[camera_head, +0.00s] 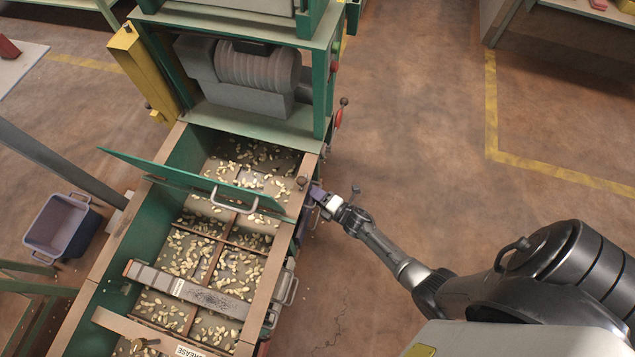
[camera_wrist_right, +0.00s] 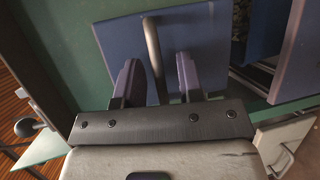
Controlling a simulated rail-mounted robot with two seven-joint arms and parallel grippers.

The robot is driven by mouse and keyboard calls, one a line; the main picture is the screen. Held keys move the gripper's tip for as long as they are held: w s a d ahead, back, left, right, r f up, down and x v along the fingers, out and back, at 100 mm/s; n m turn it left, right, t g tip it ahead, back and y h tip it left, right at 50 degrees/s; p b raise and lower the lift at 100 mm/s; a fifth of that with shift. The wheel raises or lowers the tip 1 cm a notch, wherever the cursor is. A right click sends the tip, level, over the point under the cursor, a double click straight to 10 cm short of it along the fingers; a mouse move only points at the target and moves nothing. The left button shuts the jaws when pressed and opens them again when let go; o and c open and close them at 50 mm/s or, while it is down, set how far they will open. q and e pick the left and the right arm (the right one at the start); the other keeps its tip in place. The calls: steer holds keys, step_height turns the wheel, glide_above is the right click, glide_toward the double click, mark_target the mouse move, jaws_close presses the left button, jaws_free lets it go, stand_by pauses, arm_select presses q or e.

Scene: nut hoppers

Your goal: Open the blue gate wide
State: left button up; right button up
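The blue gate (camera_wrist_right: 208,38) is a flat blue panel with an upright bar handle (camera_wrist_right: 152,45) on the green hopper side in the right wrist view. In the head view only a small bluish patch (camera_head: 316,191) shows beside my right gripper (camera_head: 324,203), at the hopper's right side. In the right wrist view the two fingers of my right gripper (camera_wrist_right: 157,82) are apart, one on each side of the handle, with gaps visible. Whether a finger touches the panel is unclear. How far the gate is open cannot be told. My left gripper is out of view.
The long hopper (camera_head: 265,305) holds many pale nuts, with a raised green lid (camera_head: 180,175) across it. A second blue panel (camera_wrist_right: 293,50) stands to the right in the wrist view. A blue-grey crate (camera_head: 50,228) is on the floor at left. The floor at right is clear.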

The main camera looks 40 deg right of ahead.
stand_by(0.3)
steer(key=shift+w, duration=0.1)
jaws_close()
